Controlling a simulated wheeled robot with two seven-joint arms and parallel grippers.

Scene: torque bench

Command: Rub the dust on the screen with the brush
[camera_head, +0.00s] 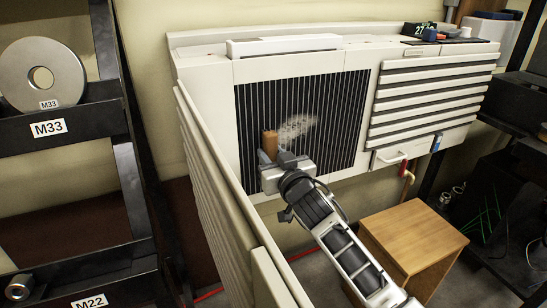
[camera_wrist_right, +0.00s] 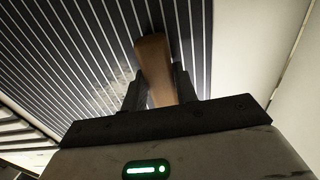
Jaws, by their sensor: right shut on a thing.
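The screen (camera_head: 340,105) is a dark panel with thin light vertical stripes, set in a pale cabinet. A pale grey patch of dust (camera_head: 296,127) lies on its middle; it also shows faintly in the right wrist view (camera_wrist_right: 116,88), left of the fingers. My right gripper (camera_head: 277,157) is shut on the brown wooden brush (camera_head: 270,143), in front of the screen's lower left part, left of and below the dust. In the right wrist view the brush (camera_wrist_right: 154,68) stands between the two dark fingers. I cannot tell whether it touches the screen. My left gripper is not in view.
The open pale louvred door (camera_head: 215,190) stands close to the left of my right gripper. A wooden box (camera_head: 412,235) is at the lower right. A handle (camera_head: 390,158) juts out right of the screen. A dark rack (camera_head: 75,135) with weights stands at left.

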